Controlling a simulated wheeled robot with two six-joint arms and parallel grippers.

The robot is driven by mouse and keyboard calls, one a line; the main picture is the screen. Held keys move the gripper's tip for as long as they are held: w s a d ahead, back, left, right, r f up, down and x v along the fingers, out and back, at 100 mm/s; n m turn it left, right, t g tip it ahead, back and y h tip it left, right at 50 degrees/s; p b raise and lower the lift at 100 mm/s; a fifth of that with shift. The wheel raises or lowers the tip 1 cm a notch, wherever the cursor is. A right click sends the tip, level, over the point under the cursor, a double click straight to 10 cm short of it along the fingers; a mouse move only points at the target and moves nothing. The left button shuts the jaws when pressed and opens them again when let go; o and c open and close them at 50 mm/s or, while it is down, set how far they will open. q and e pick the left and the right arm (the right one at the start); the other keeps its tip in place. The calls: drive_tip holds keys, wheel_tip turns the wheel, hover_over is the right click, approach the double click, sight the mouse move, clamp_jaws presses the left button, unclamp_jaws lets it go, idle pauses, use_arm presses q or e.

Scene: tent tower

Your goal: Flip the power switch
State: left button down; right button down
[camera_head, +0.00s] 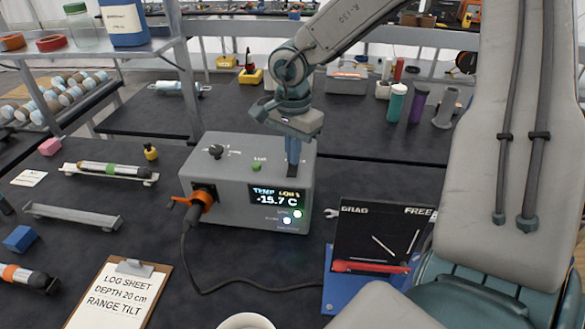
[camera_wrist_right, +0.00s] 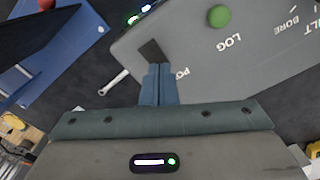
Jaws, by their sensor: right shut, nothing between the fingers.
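The grey instrument box (camera_head: 230,165) stands on the dark bench, its lit display (camera_head: 275,195) reading -15.7 C. My right gripper (camera_head: 291,163) points down at the right part of the box's top, its blue fingers closed together and empty. In the right wrist view, the fingertips (camera_wrist_right: 156,68) are at a small black piece on the box top, which looks like the power switch (camera_wrist_right: 151,50). Lettering starting "PO" is beside it, partly hidden by the fingers. I cannot tell whether the fingertips touch the switch or which way it is set. My left gripper is not in view.
A green button (camera_head: 256,166) and a black knob (camera_head: 216,151) are on the box top. An orange connector (camera_head: 205,197) with a black cable is on its front.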

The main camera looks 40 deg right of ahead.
drive_tip(key=shift+f+b, duration=0.35)
drive_tip(key=shift+f, duration=0.05)
drive_tip(key=shift+r+p, duration=2.15)
drive_tip(key=shift+r, duration=1.4)
drive_tip(key=shift+f, duration=0.1)
